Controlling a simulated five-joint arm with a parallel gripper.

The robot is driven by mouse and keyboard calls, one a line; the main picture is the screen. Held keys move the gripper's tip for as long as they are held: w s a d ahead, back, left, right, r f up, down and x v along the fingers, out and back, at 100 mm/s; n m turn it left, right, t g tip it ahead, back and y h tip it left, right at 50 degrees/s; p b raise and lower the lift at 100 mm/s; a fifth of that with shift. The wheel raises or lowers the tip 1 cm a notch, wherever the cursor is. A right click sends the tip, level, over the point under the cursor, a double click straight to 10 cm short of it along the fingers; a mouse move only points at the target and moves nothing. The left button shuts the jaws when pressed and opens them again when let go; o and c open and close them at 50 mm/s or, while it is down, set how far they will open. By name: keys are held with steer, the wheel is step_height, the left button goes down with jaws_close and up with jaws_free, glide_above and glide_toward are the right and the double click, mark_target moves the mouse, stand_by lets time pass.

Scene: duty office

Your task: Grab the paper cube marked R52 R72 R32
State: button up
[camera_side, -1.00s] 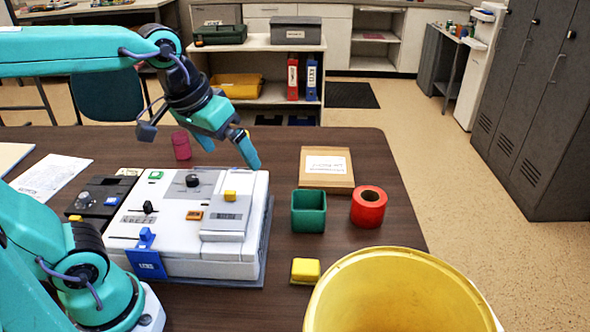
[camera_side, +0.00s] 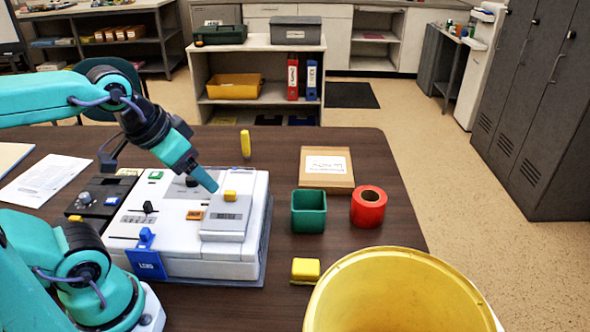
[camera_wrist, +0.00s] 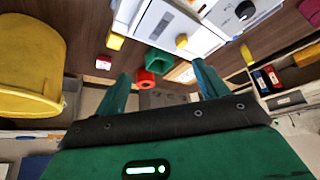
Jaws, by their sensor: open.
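I cannot pick out a paper cube marked R52 R72 R32 for certain; no such marks are legible. A yellow block (camera_side: 305,271) lies on the table right of the white machine, and shows in the wrist view (camera_wrist: 115,41). A small red block (camera_wrist: 103,62) near the table edge shows in the wrist view; I cannot find it in the side view. My gripper (camera_side: 213,186) is over the white machine, pointing down and right. In the wrist view my gripper (camera_wrist: 165,80) has its fingers apart with nothing held.
The white machine (camera_side: 185,258) fills the table's left-middle. A large yellow bin (camera_side: 390,262) is at front right. A yellow upright stick (camera_side: 245,144) stands behind the machine.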

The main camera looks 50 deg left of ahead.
steer(key=w+d+f+m+g, duration=0.1)
steer(key=w+d+m, duration=0.1)
steer(key=w+d, duration=0.4)
steer(key=w+d+f+m+g, duration=0.15)
steer(key=w+d, duration=0.25)
steer(key=w, duration=0.5)
steer(key=w+d+f+m+g, duration=0.1)
steer(key=w+d+f, duration=0.1)
steer(key=d+f, duration=0.2)
steer(key=w+d+f+m+g, duration=0.1)
steer(key=w+d+f+m, duration=0.1)
steer(key=w+d+f, duration=0.1)
steer(key=w+d+f+m+g, duration=0.1)
steer(key=w+d+f+m, duration=0.1)
steer(key=d+f, duration=0.4)
steer(key=shift+w+d+f, duration=0.1)
steer(key=shift+w+d, duration=0.25)
steer(key=shift+d, duration=0.5)
steer(key=shift+d+f, duration=0.35)
steer(key=shift+f, duration=1.45)
